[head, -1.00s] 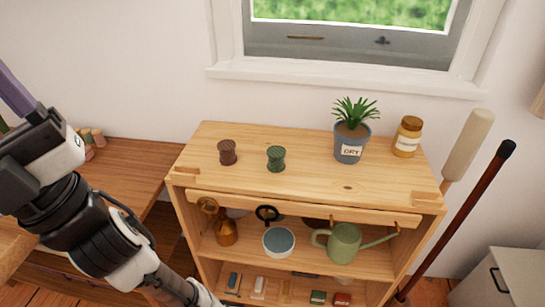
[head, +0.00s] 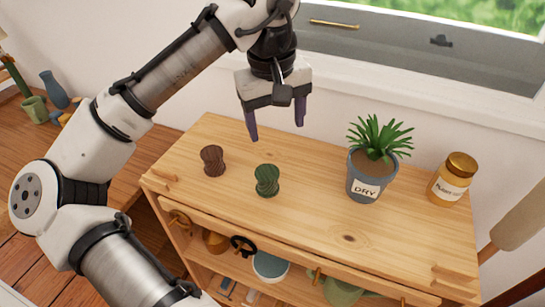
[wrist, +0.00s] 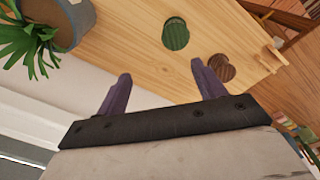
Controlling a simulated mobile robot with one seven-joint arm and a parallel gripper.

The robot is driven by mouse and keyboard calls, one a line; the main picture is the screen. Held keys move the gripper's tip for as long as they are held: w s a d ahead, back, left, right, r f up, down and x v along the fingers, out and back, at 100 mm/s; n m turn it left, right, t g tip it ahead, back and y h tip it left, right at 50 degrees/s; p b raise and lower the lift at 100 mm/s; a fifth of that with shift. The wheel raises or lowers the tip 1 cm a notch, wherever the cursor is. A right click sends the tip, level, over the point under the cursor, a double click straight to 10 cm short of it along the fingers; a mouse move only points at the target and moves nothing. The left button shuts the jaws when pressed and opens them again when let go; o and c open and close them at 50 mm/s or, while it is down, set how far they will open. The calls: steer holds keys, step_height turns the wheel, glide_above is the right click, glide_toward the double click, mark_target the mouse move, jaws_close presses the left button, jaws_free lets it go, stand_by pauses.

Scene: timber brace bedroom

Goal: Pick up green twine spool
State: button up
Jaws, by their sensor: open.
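The green twine spool (head: 267,180) stands upright on the wooden shelf top, near its front middle. It also shows in the wrist view (wrist: 175,34), near the top centre. A brown spool (head: 213,160) stands to its left; in the wrist view the brown spool (wrist: 222,67) is partly behind a fingertip. My gripper (head: 276,130) is open and empty, pointing down above the back of the shelf top, apart from both spools. In the wrist view its purple fingers (wrist: 157,86) are spread wide.
A potted plant (head: 372,172) labelled DRY and a jar (head: 452,180) stand to the right on the shelf top (head: 320,221). The window sill (head: 349,87) runs behind. A watering can (head: 345,291) and bowl (head: 270,267) sit on the level below.

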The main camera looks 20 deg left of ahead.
mark_target(267, 172)
steer(key=shift+n+g, duration=0.3)
steer(key=shift+g, duration=0.3)
steer(key=f, duration=0.2)
steer(key=s+f, duration=0.1)
steer(key=f, duration=0.2)
steer(key=a+f, duration=0.1)
steer(key=f, duration=0.2)
steer(key=shift+s, duration=0.25)
steer(key=shift+a+f+p, duration=0.15)
steer(key=shift+f+p, duration=0.2)
steer(key=shift+f, duration=2.85)
steer(key=c, duration=1.1)
steer(key=shift+o, duration=0.2)
steer(key=shift+r, duration=0.15)
